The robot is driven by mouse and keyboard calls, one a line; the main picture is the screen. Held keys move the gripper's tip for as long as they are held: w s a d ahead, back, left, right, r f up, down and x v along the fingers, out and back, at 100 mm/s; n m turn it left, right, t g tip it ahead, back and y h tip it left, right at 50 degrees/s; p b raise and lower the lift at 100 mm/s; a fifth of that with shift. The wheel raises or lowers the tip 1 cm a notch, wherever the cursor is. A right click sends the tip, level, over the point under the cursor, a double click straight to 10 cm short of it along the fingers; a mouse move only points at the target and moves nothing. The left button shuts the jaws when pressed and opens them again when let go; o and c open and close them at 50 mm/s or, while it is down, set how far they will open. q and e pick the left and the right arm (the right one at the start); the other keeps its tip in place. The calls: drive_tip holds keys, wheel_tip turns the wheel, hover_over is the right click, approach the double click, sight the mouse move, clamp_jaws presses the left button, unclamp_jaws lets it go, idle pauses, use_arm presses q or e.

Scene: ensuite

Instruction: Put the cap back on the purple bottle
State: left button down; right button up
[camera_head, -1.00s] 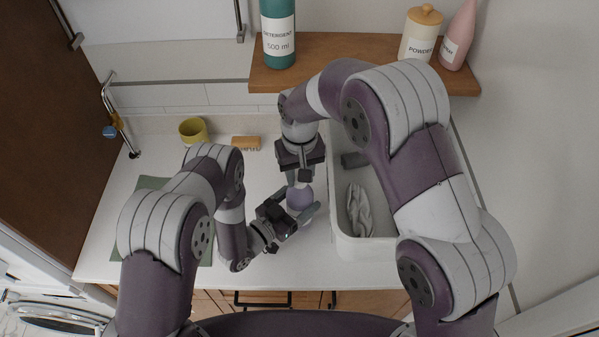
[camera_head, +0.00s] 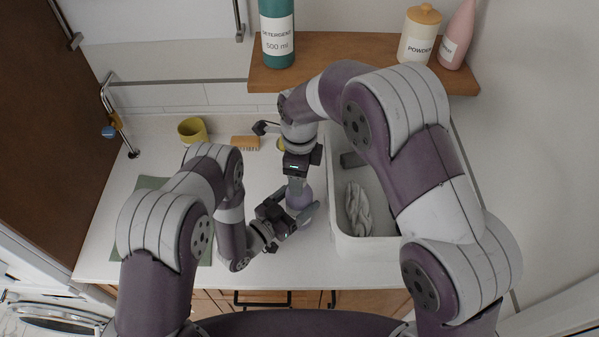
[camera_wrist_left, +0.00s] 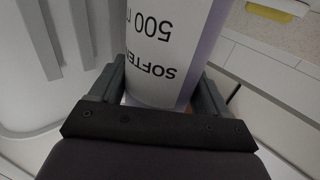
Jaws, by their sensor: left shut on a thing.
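The purple bottle (camera_head: 299,197) stands on the white counter, mostly covered by my grippers in the head view. In the left wrist view the bottle (camera_wrist_left: 168,50) has a white label with "SOFTEN" and "500 m" upside down. My left gripper (camera_head: 296,214) is shut around its body, one finger on each side. My right gripper (camera_head: 297,183) points down directly over the bottle's top. Its fingertips and the bottle's neck overlap, so I cannot tell whether it grips anything. I cannot make out the cap.
A white basin (camera_head: 366,243) with a grey cloth (camera_head: 358,208) is close on the right. A wooden shelf (camera_head: 350,45) above holds a detergent bottle (camera_head: 278,35), powder jar (camera_head: 418,38) and pink bottle (camera_head: 457,38).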

wheel_tip(320, 180, up, 7)
drive_tip(key=shift+r, duration=0.2)
idle(0.3)
use_arm(q)
unclamp_jaws()
use_arm(e)
wheel_tip(320, 180, down, 4)
drive_tip(key=b, duration=0.4)
use_arm(q)
drive_tip(key=v, duration=1.2)
drive_tip(key=shift+s+a, duration=0.25)
